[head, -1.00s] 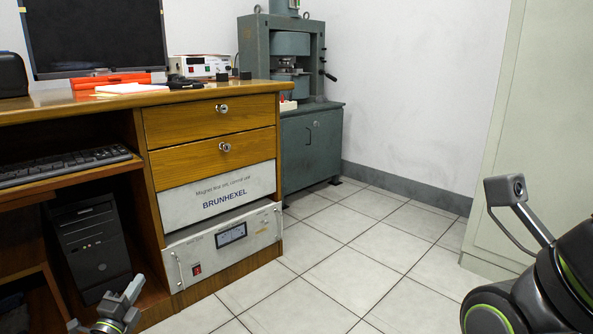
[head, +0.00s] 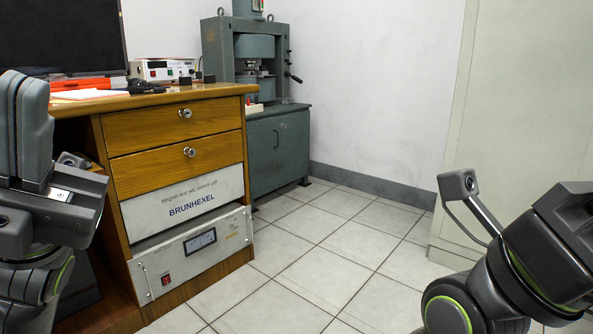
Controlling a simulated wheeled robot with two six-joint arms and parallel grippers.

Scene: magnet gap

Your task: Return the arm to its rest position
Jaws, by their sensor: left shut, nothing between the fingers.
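My left gripper (head: 26,125) stands upright at the left edge in the head view. Its grey fingers are shut together and hold nothing. It is in front of the desk's left part and hides the keyboard shelf and most of the computer case. My right arm shows at the lower right, but its gripper is not in the picture.
A wooden desk (head: 148,128) bears a monitor (head: 66,38), a white meter box (head: 161,70) and an orange case (head: 80,84). A panel marked BRUNHEXEL (head: 185,200) sits below its drawers. A green magnet machine (head: 255,55) stands behind. The tiled floor (head: 310,270) is clear.

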